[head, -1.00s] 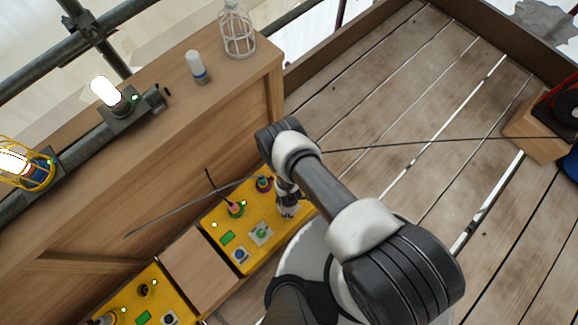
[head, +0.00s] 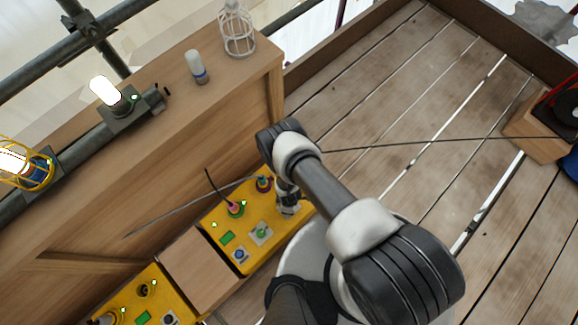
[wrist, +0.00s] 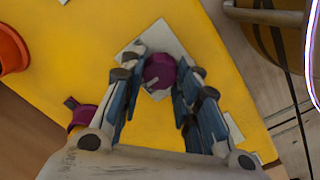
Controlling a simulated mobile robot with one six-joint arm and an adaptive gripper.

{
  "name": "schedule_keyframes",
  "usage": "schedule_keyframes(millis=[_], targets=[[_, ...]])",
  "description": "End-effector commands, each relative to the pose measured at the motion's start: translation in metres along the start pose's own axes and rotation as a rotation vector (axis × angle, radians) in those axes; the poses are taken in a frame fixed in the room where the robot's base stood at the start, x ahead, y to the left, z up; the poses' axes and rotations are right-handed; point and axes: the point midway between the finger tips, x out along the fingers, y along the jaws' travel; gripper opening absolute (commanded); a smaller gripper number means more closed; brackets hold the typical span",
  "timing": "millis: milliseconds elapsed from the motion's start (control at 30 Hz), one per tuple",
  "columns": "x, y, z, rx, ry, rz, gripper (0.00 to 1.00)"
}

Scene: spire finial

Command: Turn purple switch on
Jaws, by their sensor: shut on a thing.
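The purple switch (wrist: 159,68) is a round knob on a pale square plate (wrist: 176,45) on the yellow panel. In the wrist view, my gripper (wrist: 160,78) has its two blue fingers on either side of the knob, closed on it. In the head view, my gripper (head: 288,206) is down at the right end of the yellow panel (head: 222,212) and hides the purple switch. Whether the knob has turned cannot be told.
A purple-ringed connector (head: 264,184) sits close beside my gripper, with another cabled connector (head: 235,209) further left. A green switch (head: 261,232) and a blue switch (head: 241,254) are nearby. The wooden cabinet (head: 150,150) rises behind the panel.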

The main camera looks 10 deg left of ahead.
Motion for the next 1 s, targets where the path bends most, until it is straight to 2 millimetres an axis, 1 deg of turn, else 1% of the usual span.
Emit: schedule_keyframes(millis=[267,467,667,1000], targets=[[0.0000,-0.0002,0.0000,0.019,-0.001,0.000,0.06],[0.0000,-0.0002,-0.0002,0.100,-0.005,-0.001,0.06],[0.0000,0.0000,-0.0005,0.252,-0.012,-0.001,0.06],[0.0001,0.0005,-0.0009,0.573,-0.027,0.000,0.06]])
